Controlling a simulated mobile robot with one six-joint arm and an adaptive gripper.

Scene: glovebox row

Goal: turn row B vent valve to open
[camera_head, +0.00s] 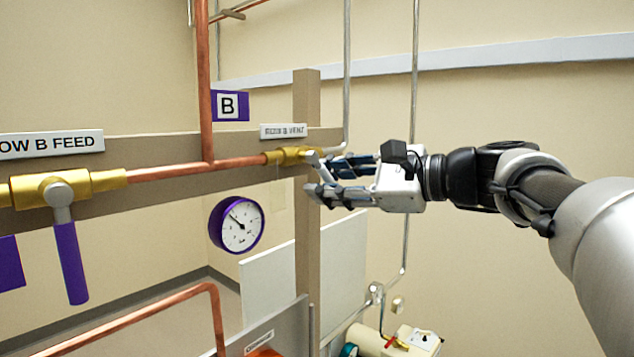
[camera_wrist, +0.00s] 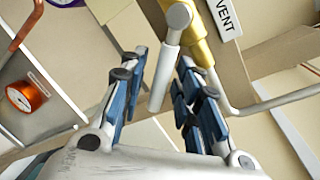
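The row B vent valve (camera_head: 283,157) is a brass body on the copper pipe, under the ROW B VENT label (camera_head: 284,131). Its grey lever (camera_head: 314,160) leads toward my gripper (camera_head: 322,176), and its far part is hidden by the fingers. In the wrist view the brass valve (camera_wrist: 197,48) is at the top, and the pale lever (camera_wrist: 164,74) runs down between my two fingers. My gripper (camera_wrist: 160,64) is open around the lever. A gap shows on the lever's left; the right finger is close to it, and I cannot tell whether they touch.
The ROW B FEED valve (camera_head: 52,189) is at the left with its purple lever hanging down. A round purple-rimmed gauge (camera_head: 237,224) is below the rail. A tan post (camera_head: 307,240) stands beside my fingers. Grey pipes run vertically behind my gripper.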

